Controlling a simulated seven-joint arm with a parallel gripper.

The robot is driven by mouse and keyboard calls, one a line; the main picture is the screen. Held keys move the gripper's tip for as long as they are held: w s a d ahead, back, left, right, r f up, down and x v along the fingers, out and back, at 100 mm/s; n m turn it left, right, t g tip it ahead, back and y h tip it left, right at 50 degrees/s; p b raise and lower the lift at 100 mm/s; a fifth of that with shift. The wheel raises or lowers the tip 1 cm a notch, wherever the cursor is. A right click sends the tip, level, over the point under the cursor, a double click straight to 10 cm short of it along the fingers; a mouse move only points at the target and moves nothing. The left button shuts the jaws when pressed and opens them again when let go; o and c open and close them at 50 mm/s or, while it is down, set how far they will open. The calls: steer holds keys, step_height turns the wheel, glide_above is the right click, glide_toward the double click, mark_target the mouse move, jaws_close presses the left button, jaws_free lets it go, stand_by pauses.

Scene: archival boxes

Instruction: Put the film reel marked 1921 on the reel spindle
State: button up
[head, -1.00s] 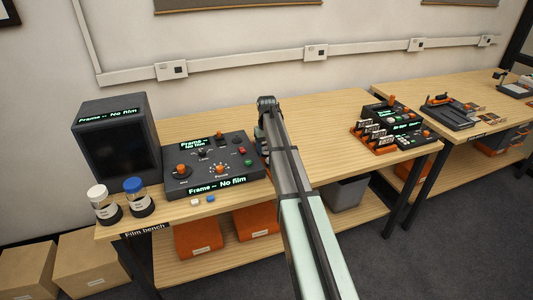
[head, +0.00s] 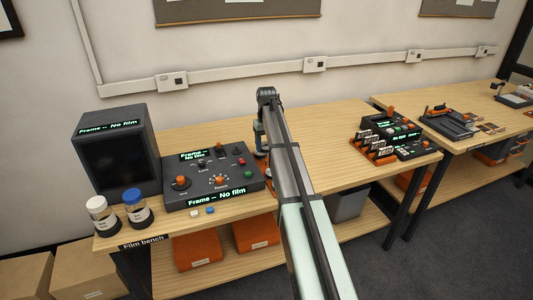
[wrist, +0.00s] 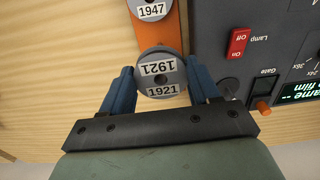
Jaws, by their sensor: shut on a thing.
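In the wrist view the film reel marked 1921 (wrist: 152,54) is a grey disc with white labels. It sits between the two blue fingers of my gripper (wrist: 161,76), which is shut on it. The reel looks larger than the reel marked 1947 (wrist: 151,10) on the orange holder (wrist: 174,30), so it seems nearer the camera.
The dark control panel (head: 200,181) is just left of my gripper, with a monitor (head: 116,146) behind and two jars (head: 139,203) at the front left. A rack of small devices (head: 389,140) stands on the right. The bench between is clear.

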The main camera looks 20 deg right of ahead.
steer(key=shift+n, duration=0.5)
steer(key=w+a+r, duration=0.1)
steer(key=a, duration=0.1)
steer(key=w+a, duration=0.1)
steer(key=a, duration=0.2)
steer(key=a+r, duration=0.1)
steer(key=a, duration=0.1)
steer(key=shift+w+a+r, duration=0.15)
steer(key=shift+w+r, duration=0.2)
steer(key=shift+w, duration=0.05)
steer(key=w+a, duration=0.1)
steer(key=w, duration=0.1)
steer(key=w+a+r, duration=0.1)
steer(key=w+a, duration=0.1)
steer(key=w, duration=0.1)
steer(key=shift+w+a+r, duration=0.1)
steer(key=shift+w+r, duration=0.1)
steer(key=shift+w, duration=0.1)
steer(key=shift+s+f+m, duration=0.2)
steer(key=shift+f+m, duration=0.3)
steer(key=shift+f, duration=1.05)
steer(key=shift+f, duration=0.15)
steer(key=shift+f, duration=0.7)
steer(key=shift+f, duration=0.2)
steer(key=shift+f, duration=0.65)
